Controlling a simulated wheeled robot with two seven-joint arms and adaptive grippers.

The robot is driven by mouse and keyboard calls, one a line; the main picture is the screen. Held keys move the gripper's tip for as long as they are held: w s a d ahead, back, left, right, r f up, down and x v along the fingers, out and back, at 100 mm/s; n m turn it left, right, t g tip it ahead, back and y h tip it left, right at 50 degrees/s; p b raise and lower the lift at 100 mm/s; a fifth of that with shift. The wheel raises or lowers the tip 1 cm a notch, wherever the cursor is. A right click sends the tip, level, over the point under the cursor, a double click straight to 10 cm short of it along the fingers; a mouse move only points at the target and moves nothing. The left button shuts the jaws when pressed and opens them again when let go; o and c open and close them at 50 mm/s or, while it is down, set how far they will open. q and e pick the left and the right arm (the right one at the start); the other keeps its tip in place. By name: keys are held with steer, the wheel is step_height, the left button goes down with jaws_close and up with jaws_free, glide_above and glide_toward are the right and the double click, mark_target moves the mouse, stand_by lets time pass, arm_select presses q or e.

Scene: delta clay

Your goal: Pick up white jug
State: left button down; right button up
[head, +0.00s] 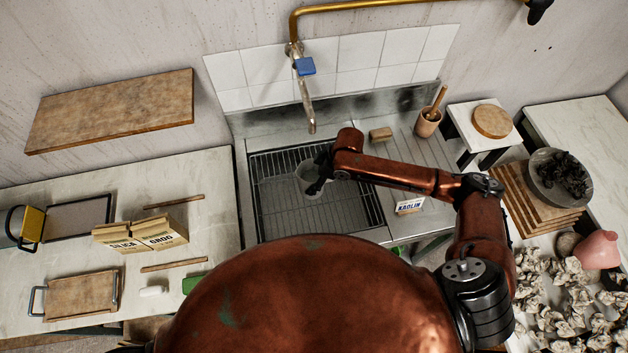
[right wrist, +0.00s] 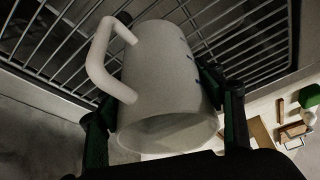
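The white jug (head: 306,184) is at the wire rack in the sink, partly hidden by my right gripper (head: 318,180) in the head view. In the right wrist view the white jug (right wrist: 165,85) fills the middle, with its rim towards the camera and its handle at the left. The dark fingers of my right gripper (right wrist: 165,110) lie against both sides of the jug, closed on its body. Whether the jug's base touches the rack cannot be told. My left gripper is not in view.
The sink rack (head: 280,222) lies below a tap (head: 309,115). A Kaolin box (head: 409,206), a brown block (head: 381,134) and a pot with a pestle (head: 427,124) stand to the right. Silica and grog boxes (head: 140,236) stand on the left counter.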

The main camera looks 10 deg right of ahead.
steer(key=c, duration=1)
steer(key=shift+r, duration=0.1)
steer(key=shift+c, duration=1.1)
